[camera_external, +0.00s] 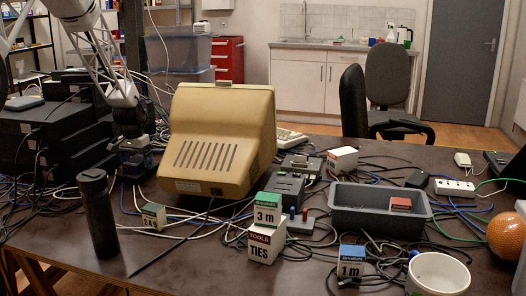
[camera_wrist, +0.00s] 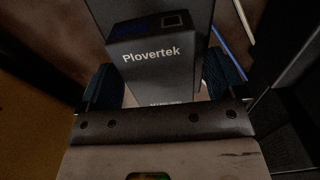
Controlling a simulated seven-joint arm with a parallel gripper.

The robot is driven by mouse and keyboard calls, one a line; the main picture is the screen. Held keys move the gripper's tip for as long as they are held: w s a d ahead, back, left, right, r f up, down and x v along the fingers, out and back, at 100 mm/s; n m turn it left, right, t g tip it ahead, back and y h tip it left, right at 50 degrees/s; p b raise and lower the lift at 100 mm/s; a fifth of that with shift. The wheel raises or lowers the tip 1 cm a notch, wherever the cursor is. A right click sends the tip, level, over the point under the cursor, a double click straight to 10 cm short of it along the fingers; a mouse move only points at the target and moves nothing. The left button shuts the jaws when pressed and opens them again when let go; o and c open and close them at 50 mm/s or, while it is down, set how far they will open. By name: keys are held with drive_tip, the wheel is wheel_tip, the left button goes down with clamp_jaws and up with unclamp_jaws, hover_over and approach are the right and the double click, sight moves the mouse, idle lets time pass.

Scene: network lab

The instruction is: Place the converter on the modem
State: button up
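My gripper (camera_external: 135,158) is low over the table, between the black equipment stack and the beige monitor. In the wrist view, its two dark blue finger pads (camera_wrist: 162,88) stand wide apart on either side of a dark box labelled "Plovertek" (camera_wrist: 155,58). The box has a small port on its upper face. I cannot tell whether the pads touch it, nor whether it is the converter or the modem. A grey box (camera_external: 284,188) and a grey device (camera_external: 300,164) stand right of the monitor; neither can be surely named. Small blue-grey parts show at my fingertips in the external view.
The beige monitor (camera_external: 220,140) stands close right of my gripper, the black stack (camera_external: 50,140) close left. A black bottle (camera_external: 100,215) stands in front. Labelled boxes, including a "TIES" box (camera_external: 266,244), a grey bin (camera_external: 375,222) and many loose cables cover the table.

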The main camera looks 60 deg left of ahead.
sight(137, 160)
drive_tip(key=shift+r, duration=0.15)
wheel_tip(137, 160, up, 12)
idle(0.9)
idle(0.8)
drive_tip(key=shift+d, duration=0.1)
